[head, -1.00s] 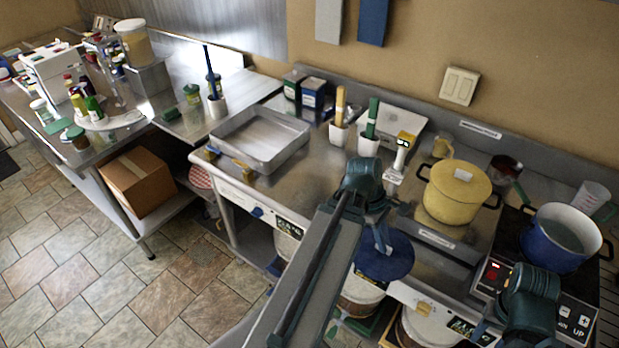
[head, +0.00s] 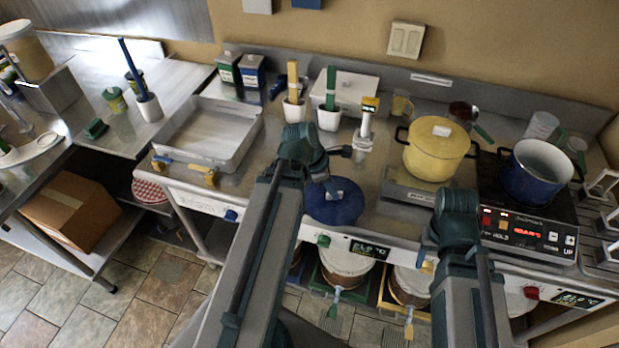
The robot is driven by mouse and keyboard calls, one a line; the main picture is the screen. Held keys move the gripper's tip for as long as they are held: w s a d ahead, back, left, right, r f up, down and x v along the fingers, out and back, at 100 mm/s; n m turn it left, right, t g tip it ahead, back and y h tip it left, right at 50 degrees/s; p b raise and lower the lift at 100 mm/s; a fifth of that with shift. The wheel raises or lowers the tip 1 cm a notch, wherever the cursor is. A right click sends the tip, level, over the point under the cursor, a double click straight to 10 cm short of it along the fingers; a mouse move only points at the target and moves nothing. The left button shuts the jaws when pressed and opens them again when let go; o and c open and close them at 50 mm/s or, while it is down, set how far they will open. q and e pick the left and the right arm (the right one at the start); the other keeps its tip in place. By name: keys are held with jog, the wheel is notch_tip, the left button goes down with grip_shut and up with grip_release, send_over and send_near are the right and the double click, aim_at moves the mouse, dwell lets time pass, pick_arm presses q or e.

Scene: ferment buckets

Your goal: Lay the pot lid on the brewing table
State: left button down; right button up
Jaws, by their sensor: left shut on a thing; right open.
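A round dark blue pot lid (head: 345,212) hangs over the front part of the steel brewing table (head: 262,195), in the middle of the head view. My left gripper (head: 331,190) is shut on the lid's knob from above. I cannot tell whether the lid touches the table. A blue pot (head: 527,185) stands uncovered on the hot plate at the right. My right gripper (head: 433,240) is open at the table's front edge, below the yellow pot; its fingers are mostly hidden by its own wrist.
A lidded yellow pot (head: 434,160) stands left of the hot plate (head: 530,228). A steel tray (head: 207,165) lies at the table's left. White cups with a yellow-handled (head: 293,110) and a green-handled tool (head: 330,118) stand behind the lid. Buckets (head: 345,262) sit below the table.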

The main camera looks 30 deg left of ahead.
aim_at(348, 191)
pick_arm(q)
jog(key=w+n, duration=0.1)
jog(key=w+d+f+n+t, duration=0.1)
jog(key=n, duration=0.1)
jog(key=w+d+n+y+b, duration=0.1)
jog(key=w, duration=0.1)
jog(key=shift+f, duration=0.25)
jog(key=w+a, duration=0.1)
jog(key=a, duration=0.3)
jog(key=w+a+f+b, duration=0.1)
jog(key=w+a, duration=0.1)
jog(key=a, duration=0.3)
jog(key=w+a, duration=0.2)
jog(key=a, duration=0.3)
jog(key=shift+w+f, duration=0.15)
jog(key=shift+f, duration=0.05)
jog(key=f+b, duration=0.4)
jog(key=shift+w+a, duration=0.1)
jog(key=shift+a, duration=0.3)
jog(key=shift+r, duration=0.2)
jog(key=shift+f, duration=0.1)
jog(key=c, duration=1.3)
grip_release()
jog(key=o, duration=0.4)
